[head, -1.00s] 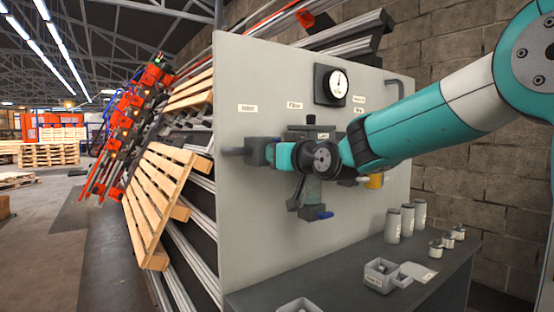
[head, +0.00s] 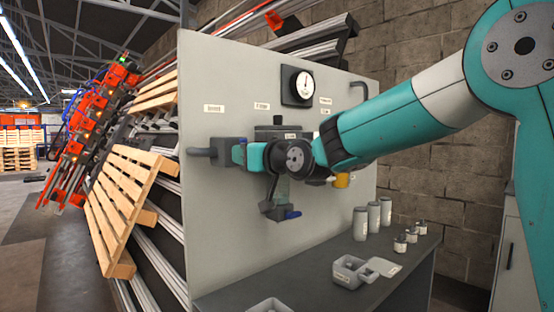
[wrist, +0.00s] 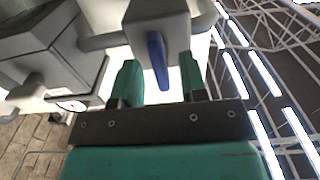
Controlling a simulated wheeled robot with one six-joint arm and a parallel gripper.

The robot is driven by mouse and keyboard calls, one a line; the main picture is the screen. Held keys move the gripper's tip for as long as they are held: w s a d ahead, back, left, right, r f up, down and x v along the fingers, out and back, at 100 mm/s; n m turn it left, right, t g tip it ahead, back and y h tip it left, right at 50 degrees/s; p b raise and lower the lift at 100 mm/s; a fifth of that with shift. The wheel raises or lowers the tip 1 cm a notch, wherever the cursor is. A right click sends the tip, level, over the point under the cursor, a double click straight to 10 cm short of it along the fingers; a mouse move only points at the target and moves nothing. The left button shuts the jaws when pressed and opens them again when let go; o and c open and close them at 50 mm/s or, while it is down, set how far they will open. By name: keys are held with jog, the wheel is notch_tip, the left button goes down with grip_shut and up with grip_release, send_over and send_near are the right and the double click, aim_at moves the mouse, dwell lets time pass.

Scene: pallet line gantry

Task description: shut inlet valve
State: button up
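The inlet valve is a dark grey block (head: 224,151) on a pipe at the left of the panel, under a label that seems to read inlet (head: 214,108). In the wrist view, its grey body (wrist: 155,22) carries a blue lever (wrist: 157,60). My gripper (wrist: 160,78) is open, with one green finger on each side of the lever. Gaps show between lever and both fingers, so it is not clamped.
A filter unit with a lower blue lever (head: 292,214) hangs right of the valve, partly behind my wrist. A gauge (head: 303,83) and a yellow part (head: 342,180) are on the panel (head: 225,240). Canisters (head: 373,218) and a grey bin (head: 350,271) stand on the bench.

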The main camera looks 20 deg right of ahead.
jog(key=b+v, duration=0.2)
jog(key=v, duration=1.3)
jog(key=shift+s+b, duration=0.3)
jog(key=shift+b, duration=0.1)
jog(key=s+a+f+n+g, duration=0.1)
jog(key=s+a+f+g, duration=0.2)
jog(key=f, duration=0.2)
jog(key=s+a+f+g+y, duration=0.1)
jog(key=s+a+f+g, duration=0.25)
jog(key=f, duration=0.25)
jog(key=s+a+f+n+g, duration=0.1)
jog(key=s+a+f+g, duration=0.2)
jog(key=f+g, duration=0.15)
jog(key=s+f+n+g+h, duration=0.1)
jog(key=s+f+g+h, duration=0.2)
jog(key=s+f+g, duration=0.75)
notch_tip(320, 180, up, 14)
jog(key=s+t+p, duration=0.2)
jog(key=t+p, duration=0.2)
jog(key=p, duration=0.8)
jog(key=shift+a+y, duration=0.25)
jog(key=shift+y, duration=0.05)
